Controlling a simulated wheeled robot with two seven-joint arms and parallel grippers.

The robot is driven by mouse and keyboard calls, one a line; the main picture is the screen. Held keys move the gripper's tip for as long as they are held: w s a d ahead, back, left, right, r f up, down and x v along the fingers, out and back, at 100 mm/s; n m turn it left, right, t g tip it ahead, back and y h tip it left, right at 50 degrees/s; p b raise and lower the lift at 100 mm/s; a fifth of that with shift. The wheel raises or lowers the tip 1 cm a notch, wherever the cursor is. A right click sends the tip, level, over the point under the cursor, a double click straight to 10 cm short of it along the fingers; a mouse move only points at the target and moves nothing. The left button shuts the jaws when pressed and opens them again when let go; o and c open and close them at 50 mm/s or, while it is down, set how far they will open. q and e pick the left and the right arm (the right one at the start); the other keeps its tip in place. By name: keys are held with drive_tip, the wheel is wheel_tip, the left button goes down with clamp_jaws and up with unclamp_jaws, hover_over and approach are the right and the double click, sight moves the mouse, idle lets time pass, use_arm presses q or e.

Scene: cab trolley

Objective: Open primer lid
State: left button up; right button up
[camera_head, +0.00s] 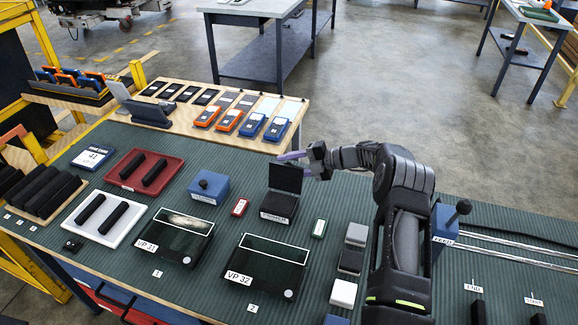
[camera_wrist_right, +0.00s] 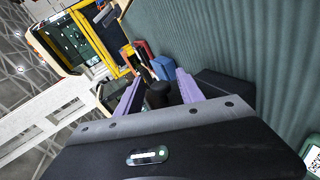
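The primer box (camera_head: 279,207) is a black box with a white label on its front, standing on the green ribbed mat. Its black lid (camera_head: 286,178) stands up at the back edge, so the box is open. My right gripper (camera_head: 299,165) is at the lid's upper right, its purple fingers apart, one reaching along behind the lid's top edge. In the right wrist view, the two purple fingers are spread with a dark rounded knob (camera_wrist_right: 159,95) between them, with gaps showing on both sides. Whether the knob belongs to the lid is unclear. My left gripper is not in view.
A blue box with a black knob (camera_head: 208,187) and a small red block (camera_head: 240,207) stand to the left. Black panels (camera_head: 262,265) lie in front. A wooden board (camera_head: 200,115) with handheld devices is behind.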

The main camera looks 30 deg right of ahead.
drive_tip(key=b+v, duration=0.2)
drive_tip(key=v, duration=0.5)
drive_tip(key=shift+s+d, duration=0.25)
drive_tip(key=shift+r, duration=0.15)
idle(0.4)
